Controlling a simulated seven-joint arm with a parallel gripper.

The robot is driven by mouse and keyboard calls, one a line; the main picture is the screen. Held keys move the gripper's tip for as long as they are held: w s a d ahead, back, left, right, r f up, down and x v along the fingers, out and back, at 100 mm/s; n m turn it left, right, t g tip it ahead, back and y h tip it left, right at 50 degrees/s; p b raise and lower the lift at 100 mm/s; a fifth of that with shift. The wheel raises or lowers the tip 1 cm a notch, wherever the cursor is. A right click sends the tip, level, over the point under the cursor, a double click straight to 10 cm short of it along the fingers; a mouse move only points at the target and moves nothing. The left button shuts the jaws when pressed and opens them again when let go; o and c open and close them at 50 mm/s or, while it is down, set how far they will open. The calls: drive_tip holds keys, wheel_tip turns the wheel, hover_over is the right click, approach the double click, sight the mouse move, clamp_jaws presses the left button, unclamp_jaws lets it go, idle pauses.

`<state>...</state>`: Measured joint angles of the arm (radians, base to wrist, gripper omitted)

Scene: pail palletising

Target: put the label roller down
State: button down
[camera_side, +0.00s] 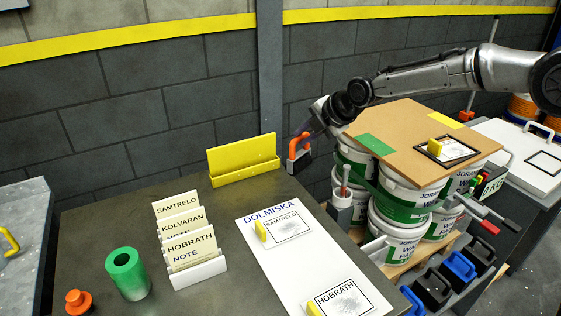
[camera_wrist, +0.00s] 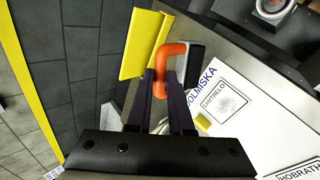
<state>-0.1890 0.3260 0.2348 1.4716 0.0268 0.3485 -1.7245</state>
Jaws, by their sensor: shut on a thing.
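The label roller (camera_side: 299,152) has an orange loop handle and a dark body. It hangs upright near the back right corner of the dark table, just right of the yellow holder. I cannot tell whether its bottom touches the table. My gripper (camera_side: 309,133) is shut on its handle. In the wrist view, the orange handle (camera_wrist: 174,47) shows between the dark fingers of my gripper (camera_wrist: 167,86). The roller's dark and white body lies just beyond, partly hidden by the fingers.
The yellow holder (camera_side: 243,160) stands beside the roller. A white DOLMISKA board (camera_side: 290,262) with label squares lies in front, near a card rack (camera_side: 196,271) and a green cylinder (camera_side: 127,272). Stacked white pails (camera_side: 398,240) under a brown sheet (camera_side: 400,128) stand at right.

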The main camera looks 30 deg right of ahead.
drive_tip(key=x, duration=1.3)
drive_tip(key=shift+f, duration=0.5)
drive_tip(key=shift+f, duration=0.1)
drive_tip(key=c, duration=0.8)
unclamp_jaws()
drive_tip(key=shift+f, duration=0.2)
